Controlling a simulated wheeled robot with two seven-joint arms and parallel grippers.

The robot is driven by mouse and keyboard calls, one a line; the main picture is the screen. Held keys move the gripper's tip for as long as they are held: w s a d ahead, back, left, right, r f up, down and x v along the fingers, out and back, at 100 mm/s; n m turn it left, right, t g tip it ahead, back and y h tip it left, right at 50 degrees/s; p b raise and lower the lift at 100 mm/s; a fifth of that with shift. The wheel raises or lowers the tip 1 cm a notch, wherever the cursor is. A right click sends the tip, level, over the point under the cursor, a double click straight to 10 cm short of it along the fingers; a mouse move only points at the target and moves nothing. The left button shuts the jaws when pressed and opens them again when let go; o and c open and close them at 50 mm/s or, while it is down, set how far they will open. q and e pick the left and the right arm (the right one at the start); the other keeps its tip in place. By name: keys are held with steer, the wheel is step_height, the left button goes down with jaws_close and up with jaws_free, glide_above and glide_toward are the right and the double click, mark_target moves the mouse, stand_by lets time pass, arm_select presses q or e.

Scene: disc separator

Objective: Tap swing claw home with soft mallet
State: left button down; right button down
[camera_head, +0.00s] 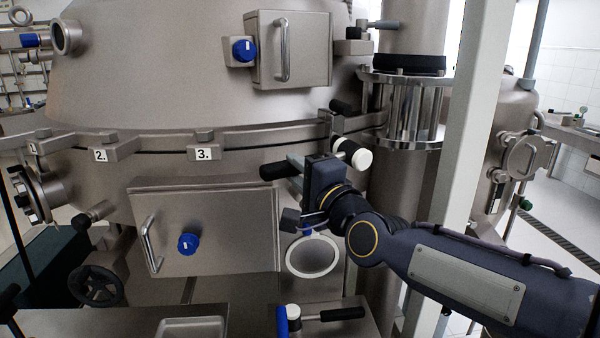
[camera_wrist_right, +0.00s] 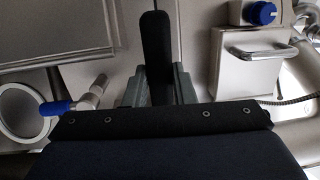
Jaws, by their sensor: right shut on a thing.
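My right gripper (camera_head: 304,177) is shut on the black handle (camera_head: 276,171) of the soft mallet, in front of the vessel. The handle end sticks out to the left of the fingers. The mallet head (camera_head: 361,160), black with a white face, shows on the other side, apart from the ring as far as I can tell. In the right wrist view the handle (camera_wrist_right: 156,45) stands between the fingers; the head is hidden. Swing claws labelled 2 (camera_head: 118,147) and 3 (camera_head: 207,147) sit along the vessel's ring. Which claw is out of place cannot be told. My left gripper is not in view.
A box with a handle (camera_head: 305,48) juts out above the ring. A door (camera_head: 220,225) with a blue knob lies below, beside a round port (camera_head: 313,270). A black-handled tool (camera_head: 343,313) lies low in front. A pale post (camera_head: 465,120) stands behind my right arm.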

steer(key=c, duration=1.7)
jaws_free()
steer(key=shift+r, duration=0.1)
steer(key=shift+c, duration=0.2)
jaws_close()
steer(key=v, duration=0.2)
steer(key=shift+s+d+b, duration=0.15)
steer(key=shift+s+b, duration=0.2)
steer(key=shift+b, duration=0.05)
steer(key=shift+s+d, duration=0.15)
steer(key=shift+s, duration=0.15)
